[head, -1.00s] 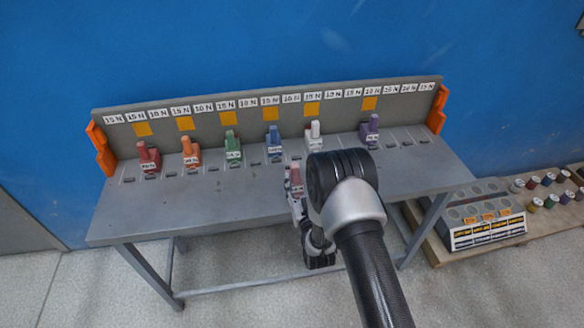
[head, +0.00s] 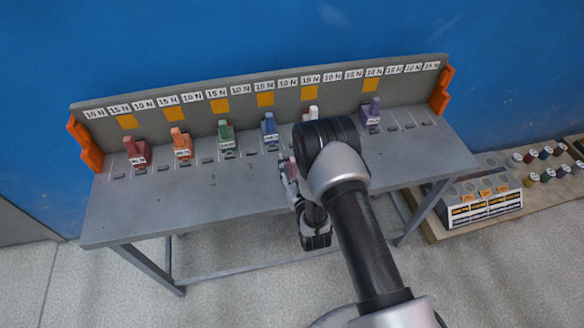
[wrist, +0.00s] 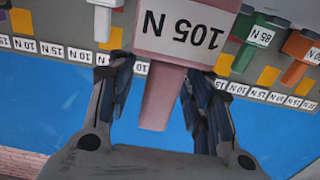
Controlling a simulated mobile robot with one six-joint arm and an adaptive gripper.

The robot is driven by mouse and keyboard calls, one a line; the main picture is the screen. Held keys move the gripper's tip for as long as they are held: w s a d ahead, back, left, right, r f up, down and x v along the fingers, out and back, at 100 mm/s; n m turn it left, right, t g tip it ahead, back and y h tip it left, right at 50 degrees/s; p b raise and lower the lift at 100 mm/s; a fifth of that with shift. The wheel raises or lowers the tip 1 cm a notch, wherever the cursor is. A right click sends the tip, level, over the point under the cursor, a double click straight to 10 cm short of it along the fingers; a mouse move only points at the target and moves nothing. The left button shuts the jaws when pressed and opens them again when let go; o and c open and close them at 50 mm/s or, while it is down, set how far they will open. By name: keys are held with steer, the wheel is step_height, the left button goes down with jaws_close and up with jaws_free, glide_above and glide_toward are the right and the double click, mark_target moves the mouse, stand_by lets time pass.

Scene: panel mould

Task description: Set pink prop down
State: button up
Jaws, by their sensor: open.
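The pink prop (wrist: 180,45) carries a "105 N" label, upside down in the wrist view. Its narrower lower part is between the two fingers of my gripper (wrist: 160,95), which stand apart. In the head view the pink prop (head: 293,166) is a small patch beside my arm, in front of the row of props. My gripper (head: 287,178) is there too, largely hidden by my arm. I cannot tell whether the prop's foot touches the bench (head: 200,205).
Red (head: 137,152), orange (head: 181,143), green (head: 227,134), blue (head: 270,130), white (head: 311,113) and purple (head: 372,113) props stand along the labelled back board (head: 190,122). Orange brackets end the board. A rack (head: 485,208) stands on the right. The bench front left is clear.

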steer(key=shift+s, duration=0.1)
jaws_close()
stand_by(0.4)
stand_by(0.4)
